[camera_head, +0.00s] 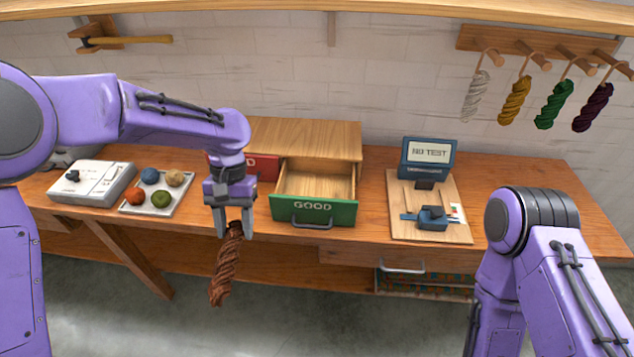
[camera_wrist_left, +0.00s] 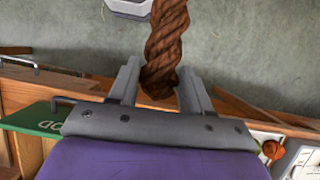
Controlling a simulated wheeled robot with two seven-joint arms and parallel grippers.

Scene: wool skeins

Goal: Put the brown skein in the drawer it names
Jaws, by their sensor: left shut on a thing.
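The brown skein (camera_head: 226,268) is a twisted hank that hangs down from my left gripper (camera_head: 234,225), in front of the bench's front edge. My left gripper is shut on its upper end; the skein also shows between the fingers in the left wrist view (camera_wrist_left: 165,45). The green drawer (camera_head: 313,211), marked GOOD, is pulled open to the right of the gripper, and its inside looks empty. A red drawer front (camera_head: 263,166) beside it is partly hidden by my left arm; only a last letter D shows. My right arm is at the lower right, its gripper out of view.
A device (camera_head: 428,157) with a screen reading NO TEST stands on a wooden board (camera_head: 460,229). A tray (camera_head: 182,203) of several wool balls and a white box (camera_head: 92,182) are at the left. Several skeins hang on wall pegs (camera_head: 540,62).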

